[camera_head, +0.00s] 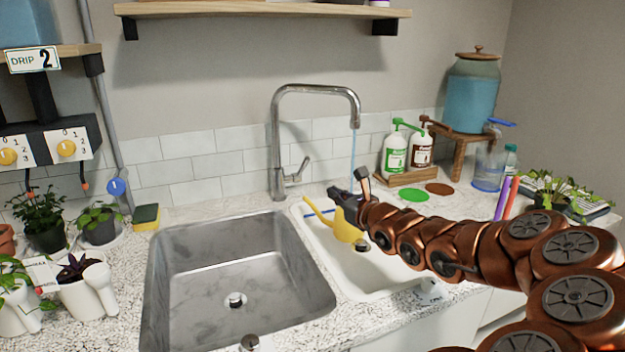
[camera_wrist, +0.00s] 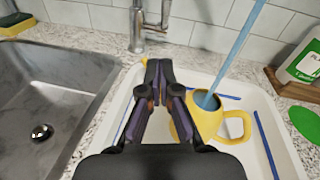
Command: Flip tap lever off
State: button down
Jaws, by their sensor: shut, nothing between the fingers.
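The chrome tap (camera_head: 277,150) stands behind the sinks with its spout over the white basin. Its small lever (camera_head: 298,171) sticks up and to the right from the base; lever (camera_wrist: 164,14) and tap base (camera_wrist: 137,32) show at the top of the wrist view. A blue water stream (camera_head: 353,152) runs from the spout into a yellow watering can (camera_wrist: 216,122). My gripper (camera_wrist: 158,66) is shut and empty. It is over the white basin, in front of the tap base and apart from the lever. It partly hides the can in the head view (camera_head: 346,230).
A steel sink (camera_head: 240,258) lies left of the white basin (camera_wrist: 290,140), which holds several blue sticks. Bottles on a wooden stand (camera_head: 406,178) and a blue dispenser (camera_head: 472,95) are at right. A sponge (camera_head: 146,217) and potted plants are at left.

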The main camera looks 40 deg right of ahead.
jog(key=shift+s+d+f+m+h, duration=0.2)
jog(key=shift+d+f+m+h, duration=0.15)
jog(key=shift+d, duration=0.2)
jog(key=shift+w+r, duration=0.1)
jog(key=shift+w, duration=0.05)
jog(key=p, duration=0.2)
send_near(300, 169)
jog(key=shift+w+d+f, duration=0.75)
jog(key=shift+d+f, duration=0.05)
jog(key=shift+f, duration=0.15)
jog(key=shift+w+r+p, duration=0.45)
jog(key=shift+w+r, duration=0.8)
jog(key=shift+w, duration=0.15)
jog(key=shift+w+r+p, duration=0.1)
jog(key=shift+r+p, duration=0.1)
jog(key=shift+p, duration=0.1)
